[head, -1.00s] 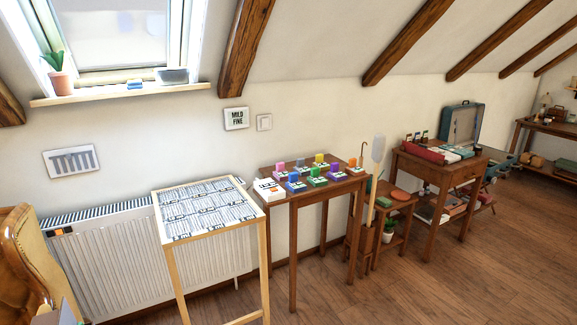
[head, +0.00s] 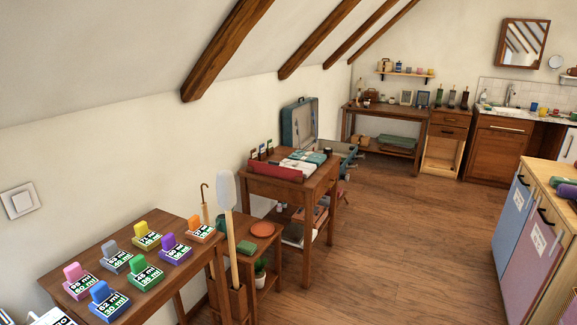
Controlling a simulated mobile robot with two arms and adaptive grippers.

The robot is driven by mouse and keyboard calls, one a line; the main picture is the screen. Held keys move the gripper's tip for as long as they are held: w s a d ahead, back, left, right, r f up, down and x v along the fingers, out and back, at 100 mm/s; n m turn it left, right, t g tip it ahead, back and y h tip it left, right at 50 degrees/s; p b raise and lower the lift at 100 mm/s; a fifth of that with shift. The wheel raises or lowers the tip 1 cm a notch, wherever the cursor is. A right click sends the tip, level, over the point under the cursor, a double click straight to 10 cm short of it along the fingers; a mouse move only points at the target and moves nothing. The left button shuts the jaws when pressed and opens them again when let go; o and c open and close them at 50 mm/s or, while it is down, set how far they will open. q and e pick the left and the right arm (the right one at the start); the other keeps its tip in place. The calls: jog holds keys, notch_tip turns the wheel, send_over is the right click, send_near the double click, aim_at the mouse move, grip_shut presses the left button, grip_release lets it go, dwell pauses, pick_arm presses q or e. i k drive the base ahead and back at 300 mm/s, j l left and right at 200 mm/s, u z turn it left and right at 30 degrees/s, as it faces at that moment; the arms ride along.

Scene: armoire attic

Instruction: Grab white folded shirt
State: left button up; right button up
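No white folded shirt can be clearly made out. Folded white and teal items (head: 302,160) lie on top of the wooden desk (head: 322,180) in the middle distance, in front of an open teal suitcase (head: 299,124). They are too small to tell whether one is a shirt. Neither of my grippers is in the head view.
A wooden table (head: 128,308) with several coloured labelled blocks stands near left. A small side stand (head: 262,237) with a red disc and a plant is beside it. Cabinets (head: 528,220) stand at right. The wooden floor (head: 400,250) between is clear.

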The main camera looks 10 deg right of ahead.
aim_at(308, 168)
jog(key=i+l+z, duration=0.3)
jog(key=i+z, duration=0.2)
jog(key=i, duration=0.55)
jog(key=i+j+z, duration=0.1)
jog(key=i+z, duration=0.35)
jog(key=i, duration=0.6)
